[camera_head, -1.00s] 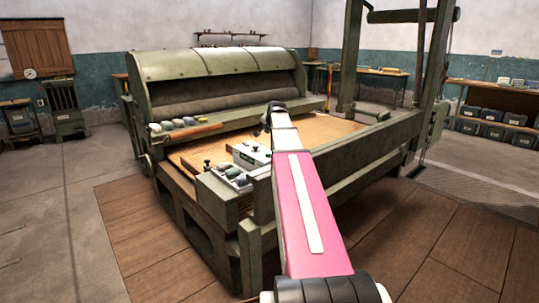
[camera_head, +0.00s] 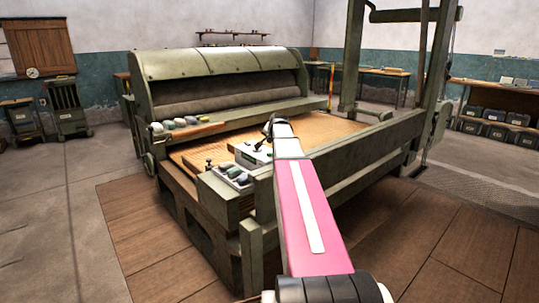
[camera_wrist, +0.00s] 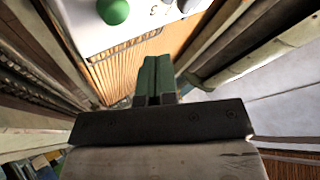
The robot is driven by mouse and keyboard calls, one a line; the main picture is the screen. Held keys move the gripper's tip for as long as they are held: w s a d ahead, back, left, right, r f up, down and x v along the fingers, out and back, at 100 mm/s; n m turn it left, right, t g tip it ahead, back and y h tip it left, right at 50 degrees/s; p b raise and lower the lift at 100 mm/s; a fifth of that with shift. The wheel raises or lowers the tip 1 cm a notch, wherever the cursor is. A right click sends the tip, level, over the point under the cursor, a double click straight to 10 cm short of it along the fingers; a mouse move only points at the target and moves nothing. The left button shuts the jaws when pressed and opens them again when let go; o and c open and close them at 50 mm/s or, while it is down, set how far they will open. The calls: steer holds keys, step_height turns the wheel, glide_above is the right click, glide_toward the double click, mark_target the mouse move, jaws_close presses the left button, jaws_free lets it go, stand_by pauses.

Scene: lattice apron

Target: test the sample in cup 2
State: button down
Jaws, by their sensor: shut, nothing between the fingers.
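My gripper (camera_wrist: 156,78) is shut and empty in the wrist view, its two dark green fingers side by side. A white box (camera_wrist: 140,22) with a round green knob or button (camera_wrist: 113,11) lies just beyond the fingertips. In the head view, the white box (camera_head: 246,152) stands on the wooden bed of the machine, to the left of my arm's end. My fingertips are hard to make out there. I cannot pick out cup 2 in either view.
A tray of several small dark and pale pieces (camera_head: 235,174) sits at the machine's near corner. More rounded pieces (camera_head: 180,123) line a ledge by the roller. The green frame beam (camera_head: 360,160) runs right of my arm. Open floor (camera_head: 50,220) lies left.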

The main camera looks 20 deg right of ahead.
steer(key=shift+f, duration=1.6)
steer(key=shift+f, duration=0.9)
stand_by(1.6)
steer(key=shift+r, duration=0.95)
steer(key=shift+r, duration=0.1)
steer(key=shift+r, duration=2.4)
